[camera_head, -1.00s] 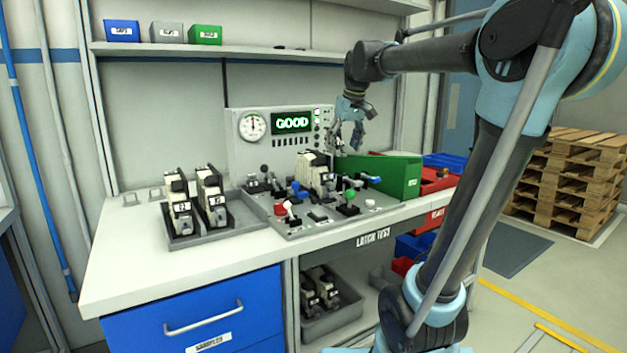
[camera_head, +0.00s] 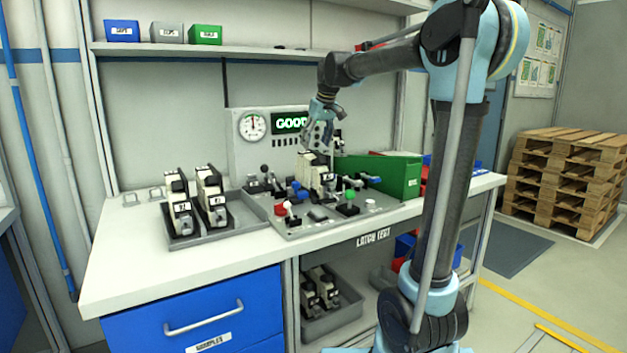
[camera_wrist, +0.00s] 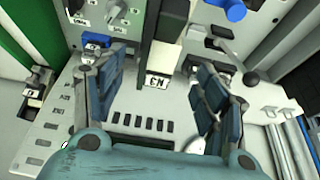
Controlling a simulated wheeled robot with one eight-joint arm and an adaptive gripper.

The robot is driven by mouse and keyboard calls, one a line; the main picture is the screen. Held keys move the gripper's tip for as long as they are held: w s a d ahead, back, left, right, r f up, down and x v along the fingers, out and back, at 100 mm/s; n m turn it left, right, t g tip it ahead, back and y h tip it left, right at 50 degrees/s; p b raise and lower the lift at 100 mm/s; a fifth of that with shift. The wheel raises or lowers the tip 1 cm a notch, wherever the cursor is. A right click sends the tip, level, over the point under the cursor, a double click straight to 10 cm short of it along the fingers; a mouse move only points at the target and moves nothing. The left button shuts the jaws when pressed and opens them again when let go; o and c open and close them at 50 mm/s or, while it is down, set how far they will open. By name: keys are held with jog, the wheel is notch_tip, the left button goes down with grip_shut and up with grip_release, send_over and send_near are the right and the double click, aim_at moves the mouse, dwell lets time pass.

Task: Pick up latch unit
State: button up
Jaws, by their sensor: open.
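A latch unit (camera_head: 316,172), cream and black with a white label, stands upright in the test fixture (camera_head: 300,222) on the bench. In the wrist view a latch unit (camera_wrist: 158,82) with a white label shows between my fingers, with its dark body running upward in the picture. My gripper (camera_head: 327,140) is open just above the fixture's unit, pointing down. In the wrist view my gripper (camera_wrist: 160,68) has one finger on each side of the unit, apart from it as far as I can see. Two similar units (camera_head: 180,207) stand in a grey tray at the left.
A gauge panel (camera_head: 243,150) showing GOOD stands behind the fixture. Levers and coloured knobs surround the unit. A green bin (camera_head: 400,178) stands close at the right. A shelf (camera_head: 260,50) runs above. The bench front left (camera_head: 130,265) is clear.

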aim_at(313, 157)
jog(key=x, duration=0.3)
jog(key=shift+w+f, duration=0.1)
jog(key=shift+f, duration=0.1)
jog(key=shift+s+x, duration=0.1)
jog(key=shift+x, duration=1.3)
jog(key=shift+s+x, duration=0.15)
jog(key=shift+x, duration=1.3)
jog(key=shift+d+f, duration=0.1)
jog(key=shift+d, duration=0.1)
grip_shut()
